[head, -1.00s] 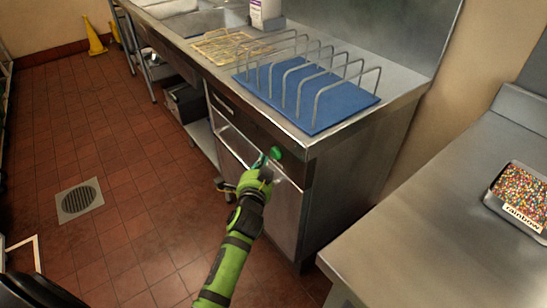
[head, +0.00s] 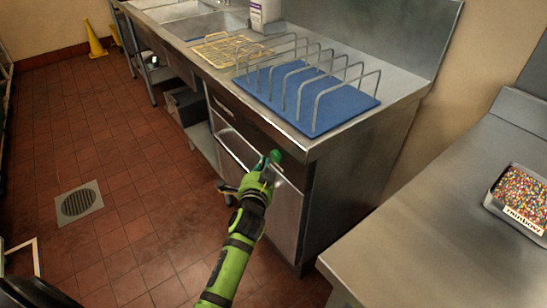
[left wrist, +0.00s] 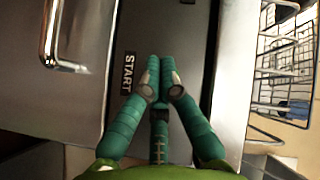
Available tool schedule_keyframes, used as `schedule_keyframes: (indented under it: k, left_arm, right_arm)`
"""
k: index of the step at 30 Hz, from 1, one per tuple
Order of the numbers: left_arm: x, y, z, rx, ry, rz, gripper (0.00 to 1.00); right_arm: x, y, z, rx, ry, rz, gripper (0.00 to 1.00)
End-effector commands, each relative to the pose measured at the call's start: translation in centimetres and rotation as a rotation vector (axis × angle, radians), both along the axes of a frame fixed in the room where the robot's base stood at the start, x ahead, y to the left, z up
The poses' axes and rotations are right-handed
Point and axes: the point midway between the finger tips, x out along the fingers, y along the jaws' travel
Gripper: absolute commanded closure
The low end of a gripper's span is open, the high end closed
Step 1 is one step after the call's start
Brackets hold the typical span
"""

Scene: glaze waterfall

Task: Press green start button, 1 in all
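The green start button (head: 275,156) is a round knob on the front face of the steel counter unit, below the blue mat's near corner. My left gripper (head: 264,162) is at the button, with its teal fingertips right against or just in front of it; I cannot tell whether they touch. In the left wrist view the fingers (left wrist: 160,66) are closed together and hold nothing visible. They point at the panel beside a black START label (left wrist: 128,72). The button is hidden behind the fingertips in that view. My right gripper is not in view.
A blue mat (head: 335,108) under a wire rack (head: 318,78) lies on the counter above. A metal handle (left wrist: 48,35) sticks out left of the label. Another steel counter (head: 440,220) with a sprinkle tray (head: 520,195) is at right. Open tiled floor is at left.

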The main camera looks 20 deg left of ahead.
Motion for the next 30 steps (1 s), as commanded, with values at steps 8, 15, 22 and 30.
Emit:
schedule_keyframes:
  k: [8,15,22,30]
  left_arm:
    - [0.00,0.01,0.00,0.000,0.000,0.000,1.00]
    - [0.06,-0.03,-0.02,0.000,0.000,0.000,1.00]
    - [0.69,-0.39,0.02,0.000,-0.001,0.000,1.00]
    - [0.74,-0.43,0.01,0.000,0.000,0.000,1.00]
  right_arm:
    - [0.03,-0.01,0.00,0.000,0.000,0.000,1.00]
    - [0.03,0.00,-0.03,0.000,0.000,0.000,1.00]
    - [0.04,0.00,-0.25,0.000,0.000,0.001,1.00]
    - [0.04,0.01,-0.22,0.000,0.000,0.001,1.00]
